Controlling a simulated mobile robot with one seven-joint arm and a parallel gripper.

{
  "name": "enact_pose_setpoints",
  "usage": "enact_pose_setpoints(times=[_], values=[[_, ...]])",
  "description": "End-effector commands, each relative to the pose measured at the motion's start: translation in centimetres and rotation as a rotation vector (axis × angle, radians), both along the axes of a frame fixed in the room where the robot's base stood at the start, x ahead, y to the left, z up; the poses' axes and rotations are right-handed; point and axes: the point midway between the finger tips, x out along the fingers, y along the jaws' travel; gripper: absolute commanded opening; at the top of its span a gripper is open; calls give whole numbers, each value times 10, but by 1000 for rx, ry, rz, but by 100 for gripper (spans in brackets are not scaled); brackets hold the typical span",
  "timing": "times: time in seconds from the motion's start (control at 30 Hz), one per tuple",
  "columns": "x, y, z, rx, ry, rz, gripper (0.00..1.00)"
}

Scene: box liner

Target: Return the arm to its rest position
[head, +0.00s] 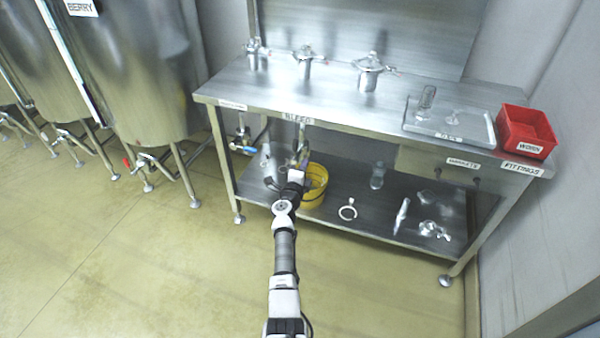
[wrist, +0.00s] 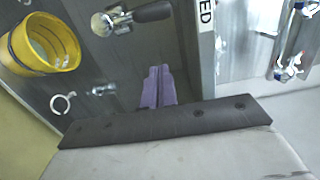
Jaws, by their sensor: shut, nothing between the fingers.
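My arm (head: 285,250) reaches forward from the bottom middle of the head view toward the steel bench. My gripper (head: 300,158) is by the bench's front edge, below the BLEED label (head: 298,118) and in front of the yellow bucket (head: 317,190); its fingertips are hard to make out there. In the wrist view the purple fingers of my gripper (wrist: 158,72) are together, with nothing between them. A valve with a dark handle (wrist: 153,12) shows beyond the fingertips, apart from them in the picture.
The bench top (head: 230,85) holds several steel fittings, a clear tray (head: 480,133) and a red bin (head: 508,130). The lower shelf (head: 330,230) bears the bucket, a ring clamp (head: 348,210) and small parts. Steel tanks (head: 140,60) stand left. The floor (head: 150,270) in front is clear.

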Motion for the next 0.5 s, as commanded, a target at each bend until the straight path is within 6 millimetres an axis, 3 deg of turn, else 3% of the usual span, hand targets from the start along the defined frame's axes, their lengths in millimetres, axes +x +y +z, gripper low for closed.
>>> enact_pose_setpoints(times=[0.2, 0.5], values=[[-32, 9, 1, -1, 0, 0, 0], [-45, 12, 0, 0, -1, -1, 0]])
